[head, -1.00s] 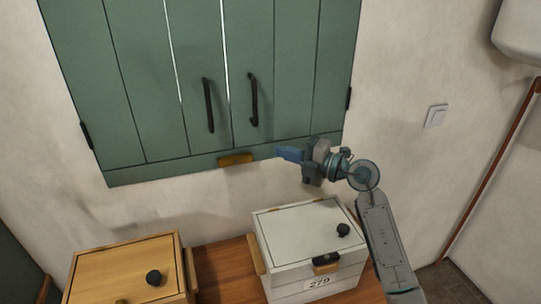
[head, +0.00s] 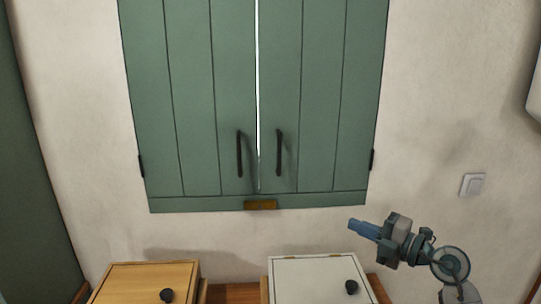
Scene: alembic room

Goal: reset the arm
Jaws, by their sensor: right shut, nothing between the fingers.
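My right gripper (head: 358,226) is at the lower right of the head view. Its blue fingers point left and are shut with nothing between them. It is in front of the pale wall, below the lower right corner of the green cabinet (head: 225,100), and it appears above and to the right of the white box (head: 312,271). It touches nothing that I can see. The rest of my right arm runs down out of the picture. My left gripper is not in view.
The green cabinet has two dark handles (head: 239,154) and a brass plate (head: 260,204) at its lower edge. A wooden box (head: 140,278) with a black knob stands left of the white box on a brown table (head: 235,293). A light switch (head: 472,184) is on the right wall.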

